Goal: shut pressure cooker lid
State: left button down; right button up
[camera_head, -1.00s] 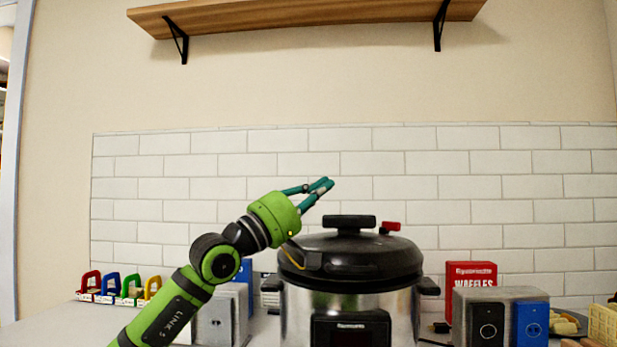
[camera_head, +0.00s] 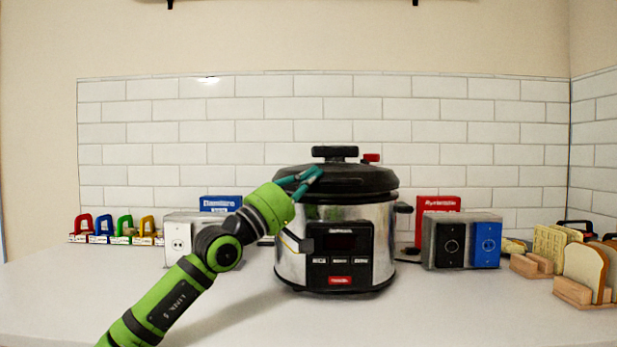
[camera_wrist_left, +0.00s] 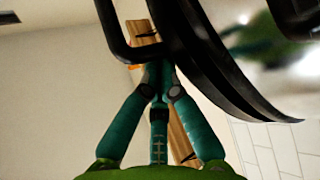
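The pressure cooker (camera_head: 296,255) stands on the counter, a silver body with a dark front panel. Its black lid (camera_head: 350,180) lies over the top, level, with a black handle (camera_head: 335,153) and a red valve (camera_head: 371,158). Whether it is locked cannot be told. My left gripper (camera_head: 317,172) is in front of the lid's left side, fingertips together, below the top handle. In the left wrist view, the teal fingers (camera_wrist_left: 157,72) meet at their tips beside the curved black lid edge (camera_wrist_left: 215,65); nothing shows between them. Contact is unclear. My right gripper is out of view.
Bread slices in wooden holders (camera_head: 580,290) sit far right. The front counter (camera_head: 450,315) is clear.

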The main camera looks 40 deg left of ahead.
pick_arm(q)
jog(key=shift+w+f, duration=0.1)
jog(key=shift+f, duration=0.35)
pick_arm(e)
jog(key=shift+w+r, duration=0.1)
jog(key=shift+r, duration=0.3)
pick_arm(q)
jog(key=shift+f, duration=0.25)
jog(key=shift+s+a+f, duration=0.2)
jog(key=shift+s+f, duration=0.25)
jog(key=shift+s, duration=0.05)
jog(key=r+v, duration=0.1)
jog(key=v, duration=0.9)
jog(key=shift+s, duration=0.55)
